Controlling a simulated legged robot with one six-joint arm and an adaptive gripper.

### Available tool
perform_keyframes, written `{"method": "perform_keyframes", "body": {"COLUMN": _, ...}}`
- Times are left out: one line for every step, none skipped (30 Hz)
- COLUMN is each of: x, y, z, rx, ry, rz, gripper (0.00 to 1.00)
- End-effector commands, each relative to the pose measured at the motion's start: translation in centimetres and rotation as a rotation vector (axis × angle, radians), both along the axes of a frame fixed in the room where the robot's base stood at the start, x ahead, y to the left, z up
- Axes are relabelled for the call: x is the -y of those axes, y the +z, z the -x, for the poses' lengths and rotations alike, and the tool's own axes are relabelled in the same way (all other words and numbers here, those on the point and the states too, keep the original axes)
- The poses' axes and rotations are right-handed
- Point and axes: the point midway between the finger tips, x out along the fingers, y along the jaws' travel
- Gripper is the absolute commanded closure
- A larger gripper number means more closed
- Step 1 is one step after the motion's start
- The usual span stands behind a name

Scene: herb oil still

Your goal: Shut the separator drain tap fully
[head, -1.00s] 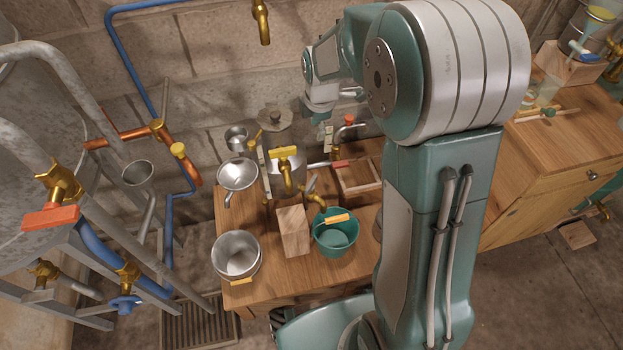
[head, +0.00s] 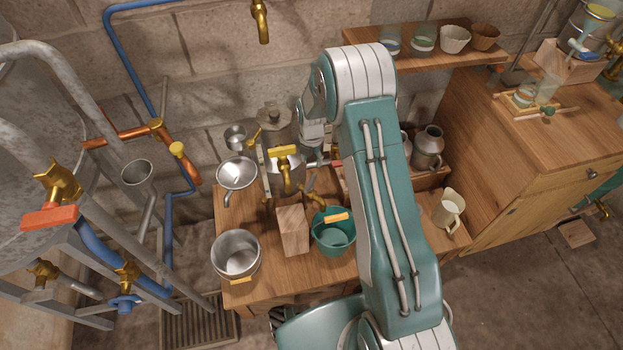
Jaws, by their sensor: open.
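The separator (head: 272,122) looks to be the metal vessel standing on the wooden bench against the wall. A brass tap with a yellow T-shaped handle (head: 284,151) is on its front, its spout pointing down. A lower brass tap with a grey lever (head: 310,194) points toward the green bucket (head: 333,236). I cannot tell for sure which of them is the drain tap, nor how far either is turned. My gripper (head: 318,152) is open, pointing down just right of the vessel, above and behind the lower tap. Its fingertips are small and partly hidden.
A wooden block (head: 292,230) and a steel pot (head: 236,255) stand left of the bucket. A metal funnel (head: 237,174) sits left of the vessel. Bare floor lies at lower right.

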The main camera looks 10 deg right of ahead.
Motion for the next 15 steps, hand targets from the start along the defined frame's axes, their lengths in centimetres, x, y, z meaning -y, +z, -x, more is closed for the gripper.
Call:
{"method": "perform_keyframes", "body": {"x": 0.0, "y": -0.5, "z": 0.0, "rx": -0.002, "ry": 0.0, "rz": -0.001, "gripper": 0.46}}
{"method": "perform_keyframes", "body": {"x": 0.0, "y": -0.8, "z": 0.1, "rx": -0.003, "ry": 0.0, "rz": 0.0, "gripper": 0.46}}
{"method": "perform_keyframes", "body": {"x": 0.0, "y": -1.4, "z": 0.1, "rx": -0.004, "ry": -0.001, "rz": 0.0, "gripper": 0.46}}
{"method": "perform_keyframes", "body": {"x": 0.0, "y": -1.9, "z": 0.1, "rx": -0.005, "ry": -0.001, "rz": 0.0, "gripper": 0.46}}
{"method": "perform_keyframes", "body": {"x": 0.0, "y": -2.4, "z": 0.2, "rx": -0.006, "ry": -0.001, "rz": 0.0, "gripper": 0.46}}
{"method": "perform_keyframes", "body": {"x": 0.0, "y": -3.2, "z": 0.1, "rx": -0.004, "ry": -0.001, "rz": 0.0, "gripper": 0.46}}
{"method": "perform_keyframes", "body": {"x": 0.0, "y": -3.8, "z": 0.1, "rx": -0.005, "ry": -0.002, "rz": 0.0, "gripper": 0.46}}
{"method": "perform_keyframes", "body": {"x": 0.0, "y": -4.3, "z": 0.1, "rx": -0.005, "ry": -0.002, "rz": 0.0, "gripper": 0.46}}
{"method": "perform_keyframes", "body": {"x": 0.0, "y": -5.1, "z": 0.1, "rx": -0.004, "ry": -0.002, "rz": 0.0, "gripper": 0.46}}
{"method": "perform_keyframes", "body": {"x": 0.0, "y": -5.6, "z": 0.1, "rx": -0.004, "ry": -0.002, "rz": 0.0, "gripper": 0.46}}
{"method": "perform_keyframes", "body": {"x": 0.0, "y": -6.2, "z": 0.1, "rx": -0.004, "ry": -0.002, "rz": 0.0, "gripper": 0.46}}
{"method": "perform_keyframes", "body": {"x": 0.0, "y": -6.9, "z": 0.1, "rx": -0.005, "ry": -0.002, "rz": 0.0, "gripper": 0.46}}
{"method": "perform_keyframes", "body": {"x": 0.0, "y": -7.4, "z": 0.1, "rx": -0.004, "ry": -0.002, "rz": 0.0, "gripper": 0.46}}
{"method": "perform_keyframes", "body": {"x": 0.0, "y": -7.9, "z": 0.1, "rx": -0.003, "ry": -0.002, "rz": 0.0, "gripper": 0.46}}
{"method": "perform_keyframes", "body": {"x": 0.0, "y": -8.5, "z": 0.1, "rx": -0.003, "ry": -0.003, "rz": 0.0, "gripper": 0.46}}
